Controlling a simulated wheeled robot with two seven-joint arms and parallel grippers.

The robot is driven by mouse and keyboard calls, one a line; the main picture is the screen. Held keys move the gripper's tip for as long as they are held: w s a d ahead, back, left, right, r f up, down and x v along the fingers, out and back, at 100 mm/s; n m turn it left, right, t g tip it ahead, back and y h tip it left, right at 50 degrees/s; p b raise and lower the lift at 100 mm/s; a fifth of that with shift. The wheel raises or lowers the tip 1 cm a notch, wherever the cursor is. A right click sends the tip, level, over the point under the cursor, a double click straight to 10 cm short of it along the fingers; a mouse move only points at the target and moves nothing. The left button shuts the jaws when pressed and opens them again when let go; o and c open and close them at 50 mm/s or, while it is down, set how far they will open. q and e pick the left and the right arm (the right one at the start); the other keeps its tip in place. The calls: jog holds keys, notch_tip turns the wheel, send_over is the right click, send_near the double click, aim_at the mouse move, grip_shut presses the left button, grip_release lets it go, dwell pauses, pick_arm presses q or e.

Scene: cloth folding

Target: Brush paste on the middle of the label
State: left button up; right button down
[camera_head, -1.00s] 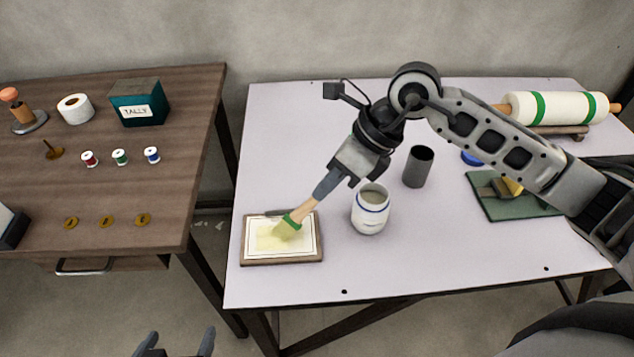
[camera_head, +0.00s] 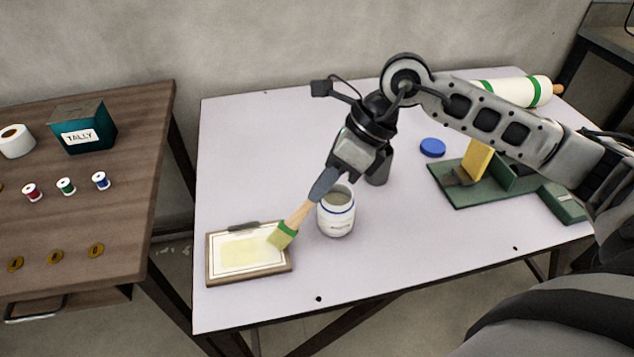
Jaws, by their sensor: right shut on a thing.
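My right gripper (camera_head: 325,183) is shut on the wooden handle of a brush (camera_head: 294,220). The brush has a green band and pale bristles and tilts down to the left. Its bristles are over the right part of the label (camera_head: 228,262); I cannot tell whether they touch it. The white label lies on a wooden clipboard (camera_head: 210,276) with a dark clip. A pale yellow patch of paste (camera_head: 246,252) covers its middle. The open white paste jar (camera_head: 338,222) with blue rings stands just right of the brush. My left gripper is out of view.
A dark cup (camera_head: 379,170) stands behind the jar, partly hidden by my right gripper. A blue lid (camera_head: 432,147), a green stand with a yellow block (camera_head: 476,158) and a rolling pin (camera_head: 535,91) are farther right. The front middle of the table (camera_head: 420,250) is clear.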

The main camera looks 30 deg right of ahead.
aim_at(304, 216)
jog(key=shift+s+a+f, duration=0.1)
jog(key=shift+s+a, duration=0.1)
jog(key=shift+s, duration=0.15)
jog(key=shift+w+a, duration=0.2)
jog(key=shift+a, duration=0.6)
jog(key=shift+w+a, duration=0.2)
jog(key=shift+a, duration=0.55)
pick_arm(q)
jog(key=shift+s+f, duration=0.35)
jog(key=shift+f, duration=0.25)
pick_arm(e)
jog(key=w+a, duration=0.2)
jog(key=a, duration=0.4)
jog(key=shift+a, duration=0.2)
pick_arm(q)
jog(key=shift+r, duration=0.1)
pick_arm(e)
jog(key=shift+r, duration=0.3)
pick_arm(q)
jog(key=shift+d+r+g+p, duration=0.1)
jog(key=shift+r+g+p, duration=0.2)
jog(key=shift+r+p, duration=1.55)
pick_arm(e)
jog(key=shift+r, duration=2.9)
pick_arm(q)
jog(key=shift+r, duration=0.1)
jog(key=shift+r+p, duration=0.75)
jog(key=shift+p, duration=0.05)
pick_arm(e)
notch_tip(304, 216, up, 3)
